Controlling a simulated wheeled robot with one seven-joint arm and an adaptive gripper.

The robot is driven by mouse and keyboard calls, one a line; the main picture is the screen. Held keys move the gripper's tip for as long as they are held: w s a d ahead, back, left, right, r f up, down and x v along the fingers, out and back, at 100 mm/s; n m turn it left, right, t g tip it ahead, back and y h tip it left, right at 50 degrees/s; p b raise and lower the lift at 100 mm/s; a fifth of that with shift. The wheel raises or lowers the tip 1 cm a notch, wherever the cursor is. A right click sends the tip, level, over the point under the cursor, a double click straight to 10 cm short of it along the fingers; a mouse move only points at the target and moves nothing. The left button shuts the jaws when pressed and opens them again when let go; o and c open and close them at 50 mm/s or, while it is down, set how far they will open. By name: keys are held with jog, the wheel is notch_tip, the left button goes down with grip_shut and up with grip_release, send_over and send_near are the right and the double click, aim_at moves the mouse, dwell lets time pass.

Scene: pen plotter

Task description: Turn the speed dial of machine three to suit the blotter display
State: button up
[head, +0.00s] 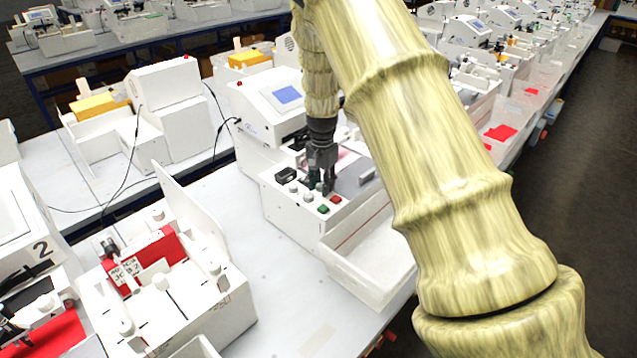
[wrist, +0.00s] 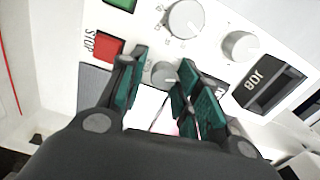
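A white machine (head: 262,130) with a blue screen (head: 288,95) stands mid-picture; its number does not show. Its front panel has a green button (head: 322,210), a red STOP button (wrist: 108,46) and several knobs. In the wrist view there is a large white dial (wrist: 185,19) with marks around it, a second knob (wrist: 241,46) and a small knob (wrist: 164,73). My gripper (wrist: 163,60) points down over the panel, fingers apart on either side of the small knob. I cannot tell whether they touch it.
A machine marked 2 (head: 38,250) is at the left. A white unit with a red block and lettered card (head: 128,270) stands in front left. A clear tray (head: 365,250) adjoins the panel's right side. Bare white table (head: 285,290) lies in front.

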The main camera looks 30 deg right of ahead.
jog(key=shift+a, duration=0.1)
grip_shut()
jog(key=shift+a, duration=0.4)
jog(key=shift+d+f, duration=0.1)
jog(key=shift+d, duration=0.2)
jog(key=shift+n, duration=0.4)
jog(key=shift+s+d+n+b, duration=0.1)
jog(key=shift+n+b, duration=0.25)
jog(key=shift+n, duration=2.05)
jog(key=shift+f, duration=0.1)
